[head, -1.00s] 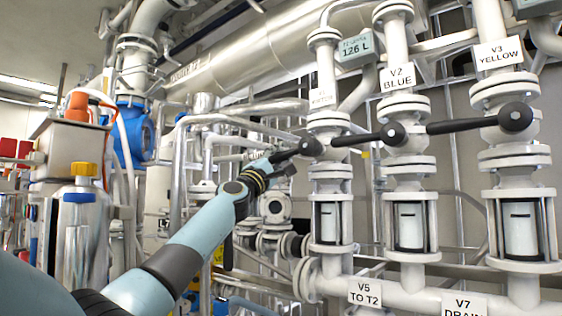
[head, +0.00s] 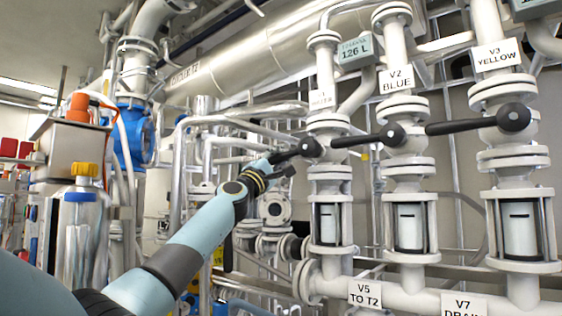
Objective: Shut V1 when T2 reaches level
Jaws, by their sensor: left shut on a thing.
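V1 (head: 312,147) is the leftmost of three white flanged valves in a row. Its upper label (head: 321,98) is small and only partly readable. My left gripper (head: 284,158) is shut on V1's dark lever, just left of the valve hub, and hides most of the lever. A grey display (head: 356,47) above reads 126 L; its top line is too small to read. A large silver horizontal vessel (head: 235,67) behind carries lettering that seems to end in T2. A sight glass (head: 328,223) sits below V1. My right gripper is out of view.
V2 (head: 394,135) and V3 (head: 513,118) stand to the right, with black levers pointing left. Below are the V5 TO T2 label (head: 365,293) and the V7 label (head: 463,305). Pipes crowd behind my arm. A silver canister (head: 80,235) stands at left.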

